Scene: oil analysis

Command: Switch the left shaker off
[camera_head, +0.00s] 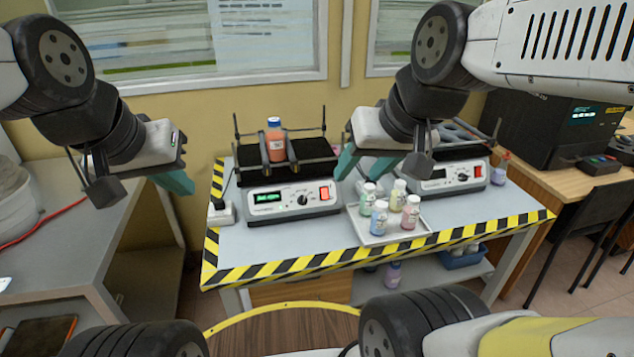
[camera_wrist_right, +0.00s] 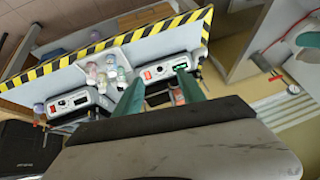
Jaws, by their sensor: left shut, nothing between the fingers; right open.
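The left shaker (camera_head: 293,199) stands at the back left of the table, with a lit green display and a red switch (camera_head: 325,193) on its front. A bottle of red-orange liquid with a blue cap (camera_head: 276,140) stands on its black platform. The left shaker (camera_wrist_right: 168,72) also shows in the right wrist view, partly behind a finger. My left gripper (camera_head: 183,184) is shut and empty, left of the left shaker and apart from it. My right gripper (camera_head: 376,166) is open and empty, above the table between the two shakers. It also shows in the right wrist view (camera_wrist_right: 160,97).
The right shaker (camera_head: 452,177) stands behind my right gripper. A white tray (camera_head: 425,231) with several small bottles lies in front, between the shakers. A white power socket (camera_head: 221,213) sits at the table's left. Yellow-black tape (camera_head: 300,264) marks the table edge. The table front left is clear.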

